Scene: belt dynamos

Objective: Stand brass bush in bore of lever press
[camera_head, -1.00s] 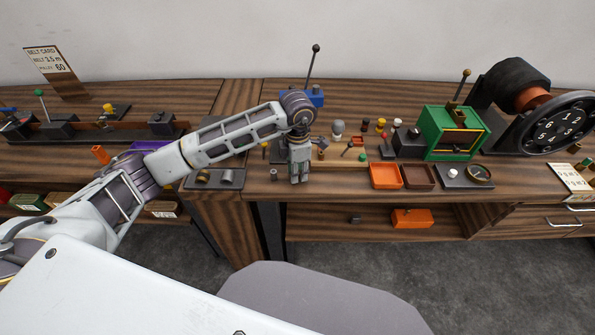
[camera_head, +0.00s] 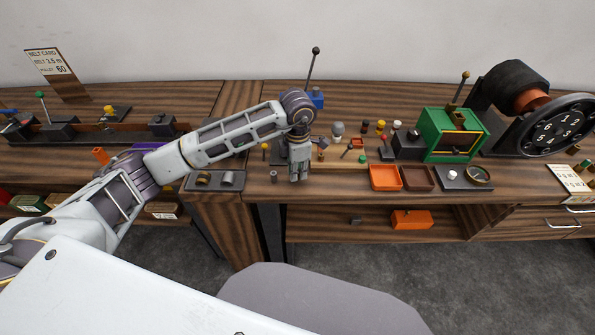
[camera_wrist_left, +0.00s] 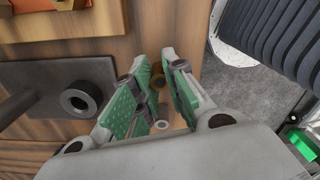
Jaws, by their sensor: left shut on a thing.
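My left gripper (camera_head: 299,174) hangs low over the front of the bench. In the left wrist view its green-padded fingers (camera_wrist_left: 158,98) are closed around a small brass-coloured piece (camera_wrist_left: 157,82), which looks like the brass bush and is mostly hidden by the pads. A dark plate with a raised black ring (camera_wrist_left: 82,98) and a thick post beside it lies left of the fingers; it may be the lever press with its bore. In the head view a blue block with a tall black lever (camera_head: 314,70) stands behind my wrist, partly hidden. My right gripper is out of view.
A small grey cylinder (camera_head: 273,176) stands left of the gripper. Orange (camera_head: 384,188) and brown (camera_head: 419,188) trays, a green box (camera_head: 452,143) and a numbered wheel (camera_head: 556,131) stand to the right. Small knobs and tools lie behind the trays.

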